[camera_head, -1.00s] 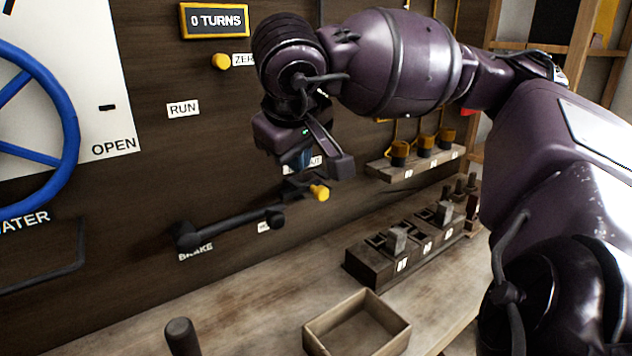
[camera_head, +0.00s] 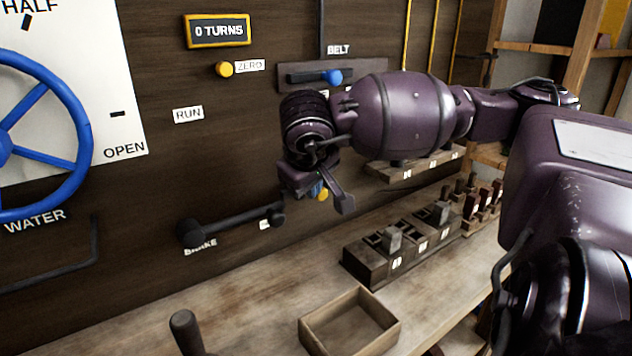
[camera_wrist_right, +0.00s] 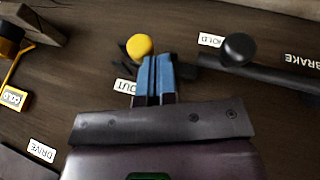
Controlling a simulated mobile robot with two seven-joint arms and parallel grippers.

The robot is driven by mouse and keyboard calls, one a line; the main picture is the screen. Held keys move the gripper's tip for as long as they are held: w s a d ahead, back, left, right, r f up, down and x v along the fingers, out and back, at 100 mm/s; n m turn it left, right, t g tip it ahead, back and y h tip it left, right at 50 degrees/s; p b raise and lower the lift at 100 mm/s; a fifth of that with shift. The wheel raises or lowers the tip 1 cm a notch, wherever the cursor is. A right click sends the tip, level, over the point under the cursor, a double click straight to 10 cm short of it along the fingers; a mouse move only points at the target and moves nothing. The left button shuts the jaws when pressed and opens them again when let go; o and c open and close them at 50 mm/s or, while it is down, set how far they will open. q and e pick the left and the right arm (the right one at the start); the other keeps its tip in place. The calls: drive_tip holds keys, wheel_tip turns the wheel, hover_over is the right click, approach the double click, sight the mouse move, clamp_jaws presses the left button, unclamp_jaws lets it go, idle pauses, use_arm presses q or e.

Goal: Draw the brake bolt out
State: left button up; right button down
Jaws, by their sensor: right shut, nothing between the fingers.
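The brake bolt is a small yellow knob (camera_head: 323,195) on a dark stem at the dark panel, right of the black brake lever (camera_head: 235,225). In the right wrist view the yellow knob (camera_wrist_right: 139,46) shows just beyond the blue fingertips, near the "OUT" label. My right gripper (camera_head: 317,188) is in front of the knob and partly covers it in the head view. Its blue fingers (camera_wrist_right: 155,72) are together with nothing between them. I cannot tell whether they touch the knob. My left gripper is not in view.
The brake lever's round black end (camera_wrist_right: 239,48) is close beside the fingers. Below are a bench with an open wooden tray (camera_head: 350,325) and slotted blocks (camera_head: 372,265). A blue wheel (camera_head: 85,140) is at the left. A belt lever with a blue knob (camera_head: 333,77) is above my arm.

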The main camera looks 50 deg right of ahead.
drive_tip(key=shift+d+f, duration=0.15)
drive_tip(key=shift+d, duration=0.1)
drive_tip(key=d+p, duration=0.1)
drive_tip(key=s+d+p, duration=0.1)
drive_tip(key=d, duration=0.1)
drive_tip(key=shift+s, duration=0.1)
idle(0.8)
